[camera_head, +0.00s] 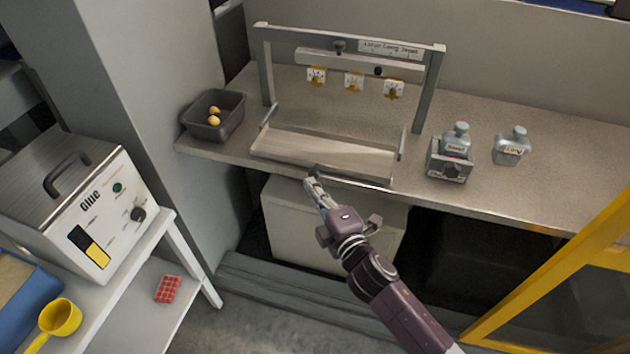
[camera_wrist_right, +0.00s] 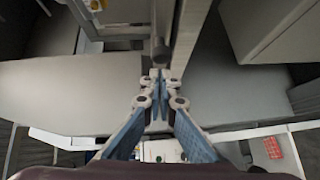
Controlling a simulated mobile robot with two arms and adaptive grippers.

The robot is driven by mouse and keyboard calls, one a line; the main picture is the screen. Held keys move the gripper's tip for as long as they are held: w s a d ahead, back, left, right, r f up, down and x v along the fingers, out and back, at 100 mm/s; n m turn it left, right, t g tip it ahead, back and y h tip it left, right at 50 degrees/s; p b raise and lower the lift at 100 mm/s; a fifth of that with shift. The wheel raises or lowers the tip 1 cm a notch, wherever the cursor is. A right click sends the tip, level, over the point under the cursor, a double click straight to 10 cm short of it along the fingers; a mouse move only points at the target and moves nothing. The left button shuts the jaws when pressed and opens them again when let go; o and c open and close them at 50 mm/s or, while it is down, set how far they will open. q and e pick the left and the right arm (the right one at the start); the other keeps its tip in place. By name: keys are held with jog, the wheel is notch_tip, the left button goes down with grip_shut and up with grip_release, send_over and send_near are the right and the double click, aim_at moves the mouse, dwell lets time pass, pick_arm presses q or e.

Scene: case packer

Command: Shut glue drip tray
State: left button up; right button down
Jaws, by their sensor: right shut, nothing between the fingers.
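The glue drip tray looks to be the shallow pale metal tray (camera_head: 325,152) on the bench under the grey frame. Its long front edge lies along the bench's front edge, and a short upright arm stands at each end. My right gripper (camera_head: 313,177) is shut and empty, just in front of this edge, left of its middle. I cannot tell whether the fingertips touch it. In the right wrist view the closed fingers (camera_wrist_right: 160,78) point at a small dark round end (camera_wrist_right: 161,52) of a bar. My left gripper is not in view.
The grey frame (camera_head: 433,85) carries several white-and-yellow parts. A dark bin (camera_head: 232,117) stands left of the tray, and two bottles (camera_head: 457,138) (camera_head: 513,146) stand right. The glue unit (camera_head: 100,217) is at left on a white stand. A yellow frame (camera_head: 575,270) borders the right.

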aim_at(327, 161)
jog(key=shift+w+d, duration=0.25)
jog(key=shift+w, duration=0.3)
jog(key=w+d, duration=0.1)
jog(key=w, duration=0.2)
jog(key=w+d, duration=0.1)
jog(key=w, duration=0.2)
jog(key=w+d+b, duration=0.1)
jog(key=w, duration=0.2)
jog(key=shift+w+d+f, duration=0.1)
jog(key=shift+w+f, duration=0.05)
jog(key=shift+w, duration=0.25)
jog(key=shift+d+r, duration=0.1)
jog(key=shift+r, duration=0.15)
jog(key=shift+w, duration=0.1)
